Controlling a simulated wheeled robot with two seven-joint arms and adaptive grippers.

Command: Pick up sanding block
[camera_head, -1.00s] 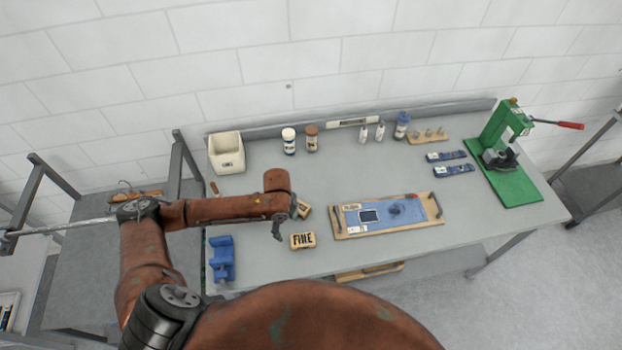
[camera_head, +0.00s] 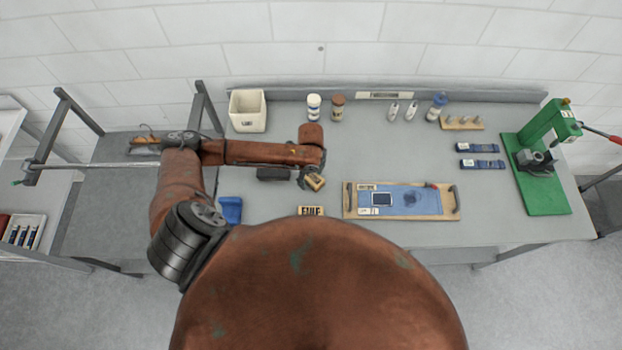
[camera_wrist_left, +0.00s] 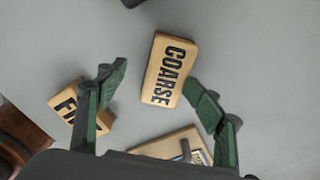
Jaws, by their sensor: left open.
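A tan sanding block marked COARSE (camera_wrist_left: 168,72) lies on the grey table in the left wrist view; it also shows in the head view (camera_head: 316,182). My left gripper (camera_wrist_left: 156,76) is open above the table, its green fingers spread to either side of the block's near part. I cannot tell the height left between fingertips and block. In the head view the gripper (camera_head: 307,180) is partly hidden by its arm, close to the block. A second block, marked FINE (camera_head: 310,210), lies nearer me, partly hidden by my body; in the wrist view (camera_wrist_left: 68,106) the left finger overlaps it.
A wooden board with a blue panel (camera_head: 410,203) lies right of the blocks. A blue object (camera_head: 230,209) stands left. A white bin (camera_head: 247,110), bottles (camera_head: 314,107) and a green press (camera_head: 543,160) stand around the table. The table's middle behind the board is clear.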

